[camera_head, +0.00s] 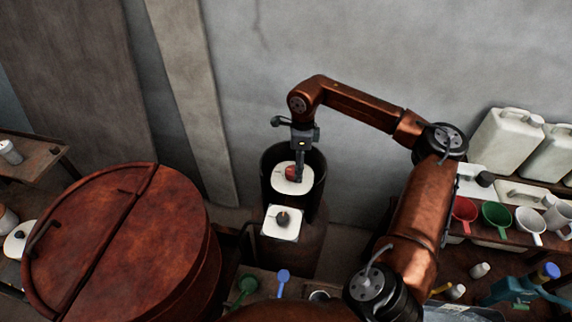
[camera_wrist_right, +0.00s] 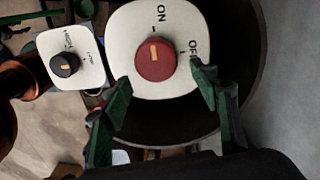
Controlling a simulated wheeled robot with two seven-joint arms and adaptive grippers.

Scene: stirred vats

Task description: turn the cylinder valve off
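The cylinder valve is a round red knob (camera_wrist_right: 155,62) on a white plate (camera_wrist_right: 130,25) marked ON and OFF. The knob's orange pointer mark faces the tick at the ON side. In the head view the white plate (camera_head: 293,187) sits inside a dark open-topped collar (camera_head: 275,160), with the red knob (camera_head: 290,172) partly hidden by my gripper. My right gripper (camera_wrist_right: 160,73) is open, with one green finger on each side of the knob and visible gaps between fingers and knob. In the head view the right gripper (camera_head: 299,175) points down over the plate. My left gripper is not in view.
A smaller white plate with a black knob (camera_head: 283,219) is just in front of the collar. A large rusty vat lid (camera_head: 125,235) is at left. Shelves with funnels (camera_head: 497,216) and white jugs (camera_head: 505,140) stand at right. A grey wall (camera_head: 370,60) rises behind.

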